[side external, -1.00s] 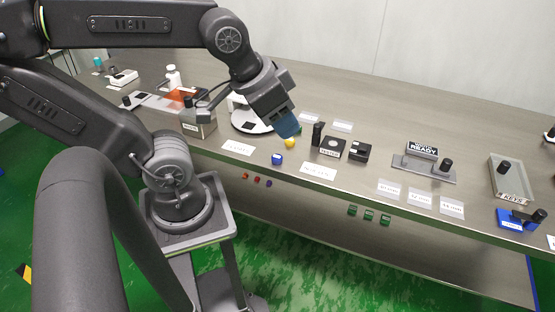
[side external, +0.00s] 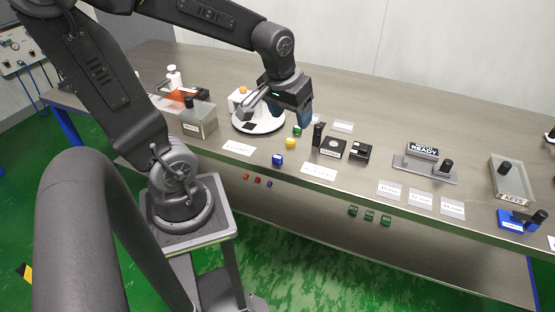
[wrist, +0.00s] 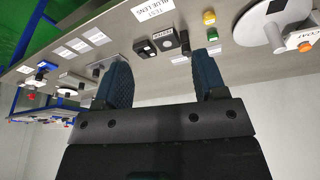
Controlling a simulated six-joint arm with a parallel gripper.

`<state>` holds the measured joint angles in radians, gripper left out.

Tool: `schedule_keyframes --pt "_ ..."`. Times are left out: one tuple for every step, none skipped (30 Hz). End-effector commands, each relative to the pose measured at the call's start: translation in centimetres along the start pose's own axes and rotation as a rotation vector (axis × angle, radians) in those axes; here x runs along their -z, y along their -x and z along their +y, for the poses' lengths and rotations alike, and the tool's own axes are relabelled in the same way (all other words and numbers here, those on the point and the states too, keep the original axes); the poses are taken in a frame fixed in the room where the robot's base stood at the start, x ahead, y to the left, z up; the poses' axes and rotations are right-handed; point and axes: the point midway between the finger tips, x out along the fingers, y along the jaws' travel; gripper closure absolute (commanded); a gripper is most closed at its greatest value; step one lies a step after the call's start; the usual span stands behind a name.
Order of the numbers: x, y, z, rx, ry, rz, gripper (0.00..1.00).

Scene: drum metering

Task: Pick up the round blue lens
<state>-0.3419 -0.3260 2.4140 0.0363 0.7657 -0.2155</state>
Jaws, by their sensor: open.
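A small blue piece (side external: 277,160) lies near the front edge of the table in the side view. It is too small to tell whether it is a round lens, and I cannot make it out in the wrist view. A yellow piece (side external: 290,143) and a green piece (side external: 297,131) lie behind it, and both show in the wrist view, yellow (wrist: 209,17) and green (wrist: 212,34). My gripper (side external: 304,118) is above the table, behind and to the right of the blue piece. In the wrist view its fingers (wrist: 163,75) are apart with nothing between them.
A white round stand (side external: 259,124) is just left of my gripper.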

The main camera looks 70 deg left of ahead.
Motion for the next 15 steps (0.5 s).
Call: schedule_keyframes --pt "0.9 -1.9 -1.7 0.031 0.092 -0.043 0.35" --pt "1.3 -2.8 -2.6 0.044 0.139 -0.059 0.35" --pt "1.8 -4.0 -3.7 0.061 0.198 -0.079 0.35" --pt "2.0 -4.8 -4.5 0.071 0.238 -0.094 0.35" --pt "2.2 -5.5 -5.2 0.081 0.275 -0.107 0.35" --pt "2.4 -6.3 -6.0 0.092 0.318 -0.120 0.35" --pt "2.5 -6.9 -6.6 0.099 0.347 -0.129 0.35" --pt "2.5 -7.4 -7.1 0.105 0.371 -0.138 0.35" --pt "2.6 -7.9 -7.6 0.111 0.396 -0.146 0.35" --pt "2.6 -8.2 -8.0 0.115 0.412 -0.150 0.35" --pt "2.6 -8.4 -8.2 0.117 0.423 -0.153 0.35" --pt "2.6 -8.8 -8.4 0.120 0.432 -0.158 0.35" --pt "2.6 -9.0 -8.5 0.121 0.437 -0.160 0.35" --pt "2.5 -9.3 -8.6 0.122 0.440 -0.162 0.35" --pt "2.4 -9.8 -8.7 0.123 0.441 -0.163 0.35"
